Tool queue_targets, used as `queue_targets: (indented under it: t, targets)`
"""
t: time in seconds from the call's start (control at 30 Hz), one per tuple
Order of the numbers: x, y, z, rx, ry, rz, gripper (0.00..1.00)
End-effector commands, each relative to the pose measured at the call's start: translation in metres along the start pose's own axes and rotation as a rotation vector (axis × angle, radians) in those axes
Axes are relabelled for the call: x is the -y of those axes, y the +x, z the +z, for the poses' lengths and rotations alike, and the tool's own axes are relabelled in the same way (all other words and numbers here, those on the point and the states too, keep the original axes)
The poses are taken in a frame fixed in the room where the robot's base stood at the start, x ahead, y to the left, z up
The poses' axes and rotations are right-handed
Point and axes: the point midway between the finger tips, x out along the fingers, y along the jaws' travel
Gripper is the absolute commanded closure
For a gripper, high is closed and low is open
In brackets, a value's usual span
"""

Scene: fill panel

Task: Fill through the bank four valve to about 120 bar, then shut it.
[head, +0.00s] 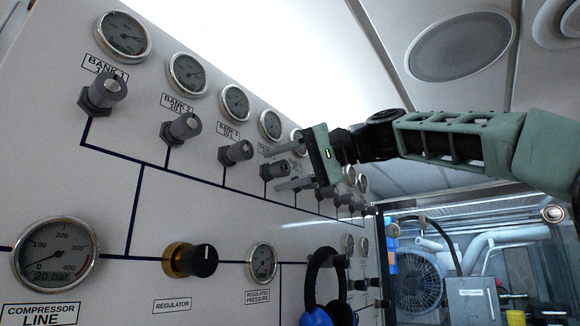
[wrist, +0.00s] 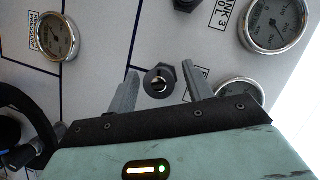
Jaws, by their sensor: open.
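The bank four valve (head: 272,171) is a dark grey knob on the sloping panel, fourth in the top row. In the wrist view the knob (wrist: 159,82) shows end-on. My gripper (head: 273,170) is open at it, with one finger on each side. In the wrist view my gripper (wrist: 160,72) has a visible gap between each finger and the knob. The bank four gauge (head: 270,124) is above the valve; in the wrist view the gauge (wrist: 240,88) is partly hidden by my gripper. Its needle is too small to read. The valve's label is mostly hidden.
The bank 3 valve (head: 236,152) is close on the left, with more valves on the right. The regulated pressure gauge (head: 262,262) and a brass-collared regulator knob (head: 190,260) are lower. A black and blue headset (head: 318,283) hangs below my gripper. A compressor gauge (head: 54,258) is far left.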

Motion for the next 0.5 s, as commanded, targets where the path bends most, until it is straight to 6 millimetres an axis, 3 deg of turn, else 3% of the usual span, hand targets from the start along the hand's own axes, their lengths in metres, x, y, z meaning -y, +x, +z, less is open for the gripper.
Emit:
queue_targets:
  t: [0.27, 0.5]
  targets:
    - [-0.002, -0.01, 0.0, -0.003, 0.0, 0.0, 0.49]
    - [-0.003, -0.058, 0.0, -0.006, -0.001, 0.001, 0.49]
